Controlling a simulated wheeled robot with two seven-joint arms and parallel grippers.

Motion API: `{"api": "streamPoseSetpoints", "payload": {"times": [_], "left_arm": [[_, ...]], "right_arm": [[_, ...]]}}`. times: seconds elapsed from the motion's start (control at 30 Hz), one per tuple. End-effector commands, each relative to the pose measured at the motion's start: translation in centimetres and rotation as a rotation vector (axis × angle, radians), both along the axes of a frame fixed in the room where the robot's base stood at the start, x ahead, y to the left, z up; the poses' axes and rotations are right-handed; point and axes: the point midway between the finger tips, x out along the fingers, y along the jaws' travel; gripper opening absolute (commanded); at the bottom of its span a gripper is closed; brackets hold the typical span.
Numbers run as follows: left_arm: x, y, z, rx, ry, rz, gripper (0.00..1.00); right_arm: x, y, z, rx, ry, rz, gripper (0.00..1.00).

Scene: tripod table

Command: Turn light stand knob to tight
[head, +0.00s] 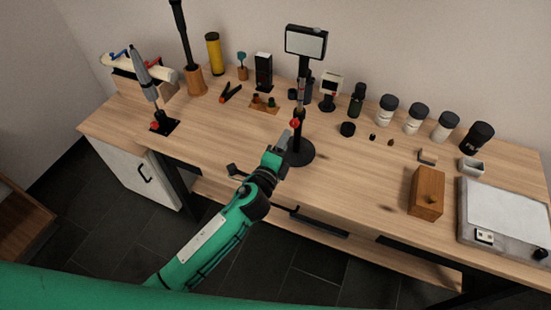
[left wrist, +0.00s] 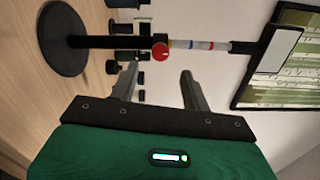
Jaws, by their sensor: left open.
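The light stand (head: 300,153) stands upright on the table with a round black base, a dark pole and a rectangular light head (head: 305,43) on top. Its red knob (head: 295,122) sits partway up the pole. In the left wrist view the stand lies sideways, with the base (left wrist: 68,40) at left and the red knob (left wrist: 160,51) near the middle. My left gripper (head: 281,138) is in front of the pole, a little below the knob in the head view. Its fingers (left wrist: 160,82) are apart and empty, with the knob beyond the gap between them. My right gripper is not in view.
A wooden block (head: 427,192) and a grey flat device (head: 505,222) are at the right. Several jars (head: 417,118) line the back. A grey tool on a black stand (head: 163,123) is at the left. The table is clear between stand and block.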

Motion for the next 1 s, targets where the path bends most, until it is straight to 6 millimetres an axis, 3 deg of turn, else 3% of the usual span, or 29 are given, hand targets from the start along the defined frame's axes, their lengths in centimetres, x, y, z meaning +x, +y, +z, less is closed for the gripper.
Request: {"api": "streamPoseSetpoints", "payload": {"times": [0.1,0.33,1.0], "left_arm": [[-2.3,0.8,-0.3,0.001,0.002,0.000,0.48],[-4.8,1.6,-0.1,0.000,0.001,0.000,0.48],[-5.3,2.1,-0.1,-0.019,0.016,0.017,0.48]], "right_arm": [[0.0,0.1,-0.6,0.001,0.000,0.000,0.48],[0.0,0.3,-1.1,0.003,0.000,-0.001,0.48],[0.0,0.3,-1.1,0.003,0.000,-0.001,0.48]]}}
